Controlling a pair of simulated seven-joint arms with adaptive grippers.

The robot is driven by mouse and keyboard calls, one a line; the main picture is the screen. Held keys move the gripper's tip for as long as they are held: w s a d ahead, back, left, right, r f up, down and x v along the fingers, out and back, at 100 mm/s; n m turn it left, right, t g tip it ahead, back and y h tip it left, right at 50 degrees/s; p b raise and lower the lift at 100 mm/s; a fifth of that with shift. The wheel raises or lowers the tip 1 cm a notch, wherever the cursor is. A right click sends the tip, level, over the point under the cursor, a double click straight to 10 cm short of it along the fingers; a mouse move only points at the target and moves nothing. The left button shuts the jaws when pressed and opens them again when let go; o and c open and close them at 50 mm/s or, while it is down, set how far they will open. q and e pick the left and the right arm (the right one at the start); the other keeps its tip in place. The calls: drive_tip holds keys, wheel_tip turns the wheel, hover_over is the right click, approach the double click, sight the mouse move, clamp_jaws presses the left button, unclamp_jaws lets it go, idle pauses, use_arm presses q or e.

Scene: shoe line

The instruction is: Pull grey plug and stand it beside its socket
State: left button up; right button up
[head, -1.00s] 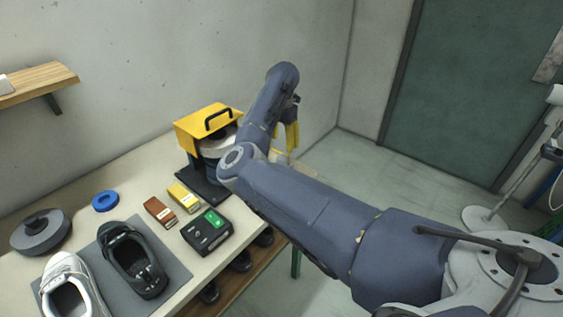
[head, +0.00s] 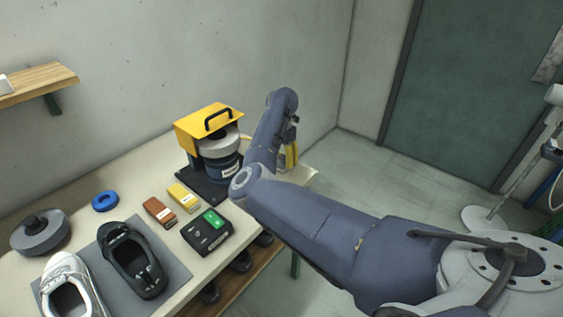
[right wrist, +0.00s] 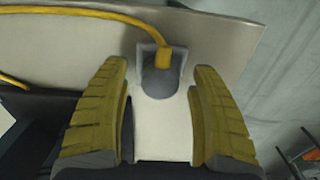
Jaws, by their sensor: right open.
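The grey plug (right wrist: 158,80) with a yellow cable end sits in its pale grey socket (right wrist: 147,52), near the bench edge in the right wrist view. My right gripper (right wrist: 160,70) is open, its two yellow ribbed fingers on either side of the plug, with visible gaps. In the head view my right gripper (head: 290,153) is low at the far right end of the bench, and hides the plug and socket. My left gripper is not in view.
The yellow-hooded machine (head: 205,125) stands left of my right arm. The yellow cable (right wrist: 90,12) runs left from the plug. A black box with a green panel (head: 207,232), brown and yellow blocks, and shoes on a grey mat (head: 178,268) lie nearer on the bench.

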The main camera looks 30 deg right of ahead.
sight(282, 156)
drive_tip(key=shift+f, duration=0.5)
idle(0.9)
clamp_jaws()
idle(0.4)
drive_tip(key=shift+r, duration=0.15)
drive_tip(key=shift+r, duration=2.75)
drive_tip(key=shift+r, duration=0.1)
